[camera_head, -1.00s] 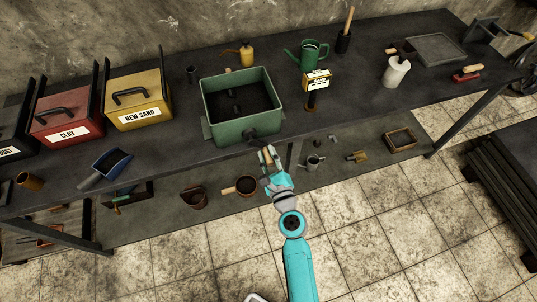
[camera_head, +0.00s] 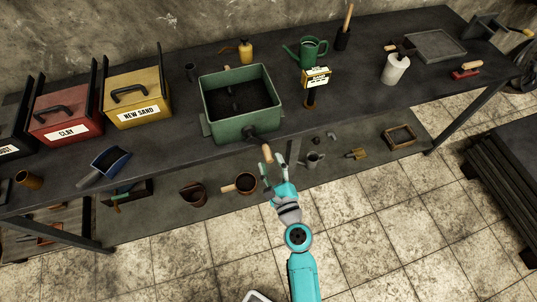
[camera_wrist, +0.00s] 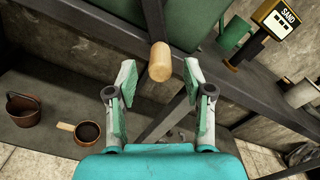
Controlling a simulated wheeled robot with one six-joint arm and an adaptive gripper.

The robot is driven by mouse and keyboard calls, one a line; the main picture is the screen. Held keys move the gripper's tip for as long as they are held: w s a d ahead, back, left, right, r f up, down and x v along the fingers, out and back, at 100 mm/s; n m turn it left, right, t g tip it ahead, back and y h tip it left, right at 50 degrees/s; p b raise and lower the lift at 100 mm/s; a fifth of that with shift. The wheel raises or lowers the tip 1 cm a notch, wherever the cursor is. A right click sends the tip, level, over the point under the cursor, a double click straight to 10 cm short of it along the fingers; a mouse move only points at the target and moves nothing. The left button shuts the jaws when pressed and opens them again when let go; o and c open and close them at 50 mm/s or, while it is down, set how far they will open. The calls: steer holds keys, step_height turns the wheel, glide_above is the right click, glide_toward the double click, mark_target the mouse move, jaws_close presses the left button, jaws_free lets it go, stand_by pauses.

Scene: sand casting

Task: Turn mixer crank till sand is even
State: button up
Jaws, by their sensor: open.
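The green mixer box (camera_head: 240,103) stands on the dark bench near its front edge, with dark sand in it. Its crank comes out of the front wall and ends in a pale wooden handle (camera_head: 267,152) over the bench edge. My gripper (camera_head: 274,168) is open just in front of the handle. In the wrist view the handle (camera_wrist: 160,62) lies just beyond and between the two spread fingertips of my gripper (camera_wrist: 160,88), with gaps at both sides. How even the sand is cannot be told.
A yellow SAND sign (camera_head: 316,78) stands right of the mixer. The yellow NEW SAND bin (camera_head: 137,100) and red CLAY bin (camera_head: 65,115) stand to the left. A blue scoop (camera_head: 110,160) lies on the bench. Pots (camera_head: 193,194) stand on the lower shelf.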

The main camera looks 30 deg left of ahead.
steer(key=v, duration=0.7)
steer(key=shift+s+d, duration=0.25)
steer(key=s+d+f+n+t+h, duration=0.1)
steer(key=s+d+n+h, duration=0.35)
steer(key=d, duration=0.65)
steer(key=s+d+f+n+t+h, duration=0.15)
steer(key=s+d+n+h, duration=0.35)
steer(key=d, duration=0.6)
steer(key=s+d+r+n+h, duration=0.2)
steer(key=s+d+r+n, duration=0.3)
steer(key=s, duration=0.3)
steer(key=s+d+r+n+h, duration=0.2)
steer(key=s+d+r+n, duration=0.3)
steer(key=s+r, duration=0.2)
steer(key=shift+s+d+r+t, duration=0.25)
steer(key=shift+s+t, duration=0.1)
steer(key=shift+s, duration=0.2)
